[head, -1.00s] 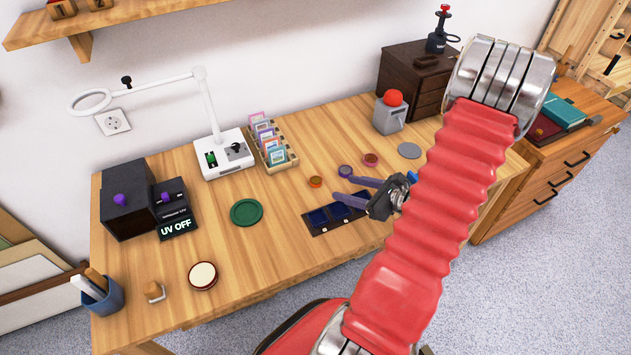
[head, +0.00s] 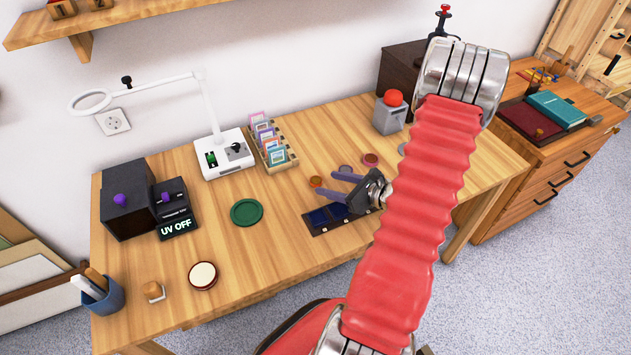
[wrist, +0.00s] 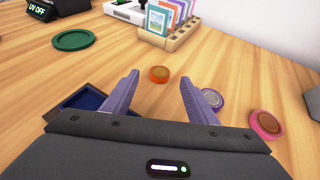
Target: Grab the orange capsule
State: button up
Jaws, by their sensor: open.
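The orange capsule (wrist: 159,74) is a small round disc lying flat on the wooden table. In the wrist view it sits just beyond and between the two purple fingers of my gripper (wrist: 159,88), which are open with nothing between them. In the head view the orange capsule (head: 316,181) is just left of the fingertips of my gripper (head: 332,185). A purple-grey capsule (wrist: 211,98) lies by the right finger in the wrist view, partly hidden by it. A pink-rimmed, orange-brown capsule (wrist: 265,124) lies farther right.
A dark tray with blue compartments (head: 312,222) lies under and beside my gripper. A green disc (head: 246,212) is to the left. A wooden card rack (head: 280,166) stands behind.

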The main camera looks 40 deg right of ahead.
aim_at(318, 180)
jog(key=x, duration=0.4)
jog(key=shift+w, duration=0.4)
jog(key=c, duration=1.2)
jog(key=shift+o, duration=0.2)
notch_tip(318, 180, up, 10)
dwell(0.4)
